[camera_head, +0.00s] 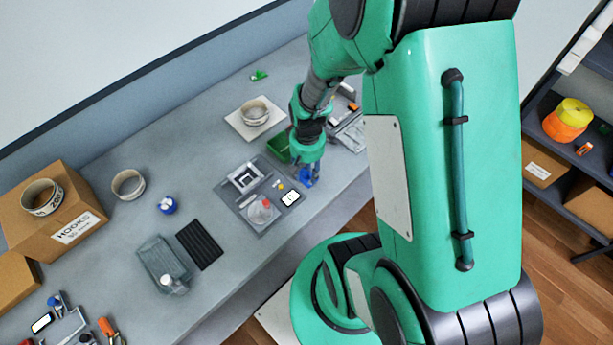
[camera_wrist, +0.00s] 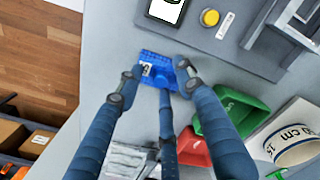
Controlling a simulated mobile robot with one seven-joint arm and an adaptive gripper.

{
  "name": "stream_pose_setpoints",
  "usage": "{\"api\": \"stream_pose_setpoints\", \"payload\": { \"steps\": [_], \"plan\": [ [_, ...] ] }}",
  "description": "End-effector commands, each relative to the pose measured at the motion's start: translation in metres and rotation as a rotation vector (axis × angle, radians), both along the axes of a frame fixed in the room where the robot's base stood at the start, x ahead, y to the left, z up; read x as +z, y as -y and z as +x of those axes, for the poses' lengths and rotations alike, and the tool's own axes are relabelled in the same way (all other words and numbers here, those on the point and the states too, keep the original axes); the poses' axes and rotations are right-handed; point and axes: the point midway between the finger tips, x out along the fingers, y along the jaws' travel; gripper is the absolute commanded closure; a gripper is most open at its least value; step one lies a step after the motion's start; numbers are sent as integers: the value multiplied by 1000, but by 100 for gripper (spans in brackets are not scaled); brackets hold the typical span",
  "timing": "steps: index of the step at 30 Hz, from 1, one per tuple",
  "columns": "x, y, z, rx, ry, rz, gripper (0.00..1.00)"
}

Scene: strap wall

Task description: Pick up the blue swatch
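The blue swatch (camera_wrist: 152,57) is a small flat blue piece with a studded surface and a small white label. It lies on the grey bench in the wrist view, and a bit of blue shows below my gripper in the head view. My gripper (camera_wrist: 157,78) is over it with the fingers spread, one tip at its left side and one at its right. A third dark blue bar comes up between them to the swatch's near edge. I see a gap between the tips; whether they touch the swatch is hard to tell.
A green bin (camera_wrist: 222,112) and a red bin (camera_wrist: 193,148) stand close to the right finger. A grey tray (camera_wrist: 230,52) with a phone-like device (camera_wrist: 165,10) and a yellow button lies just beyond. A white roll (camera_wrist: 292,145) is at the right. The bench edge is at the left.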

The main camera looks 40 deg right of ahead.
Motion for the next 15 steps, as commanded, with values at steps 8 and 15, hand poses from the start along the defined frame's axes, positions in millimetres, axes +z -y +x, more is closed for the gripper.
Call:
{"api": "stream_pose_setpoints", "payload": {
  "steps": [8,15],
  "plan": [
    [0,0,0,0,0,0,99],
    [0,0,0,0,0,0,100]
  ]
}}
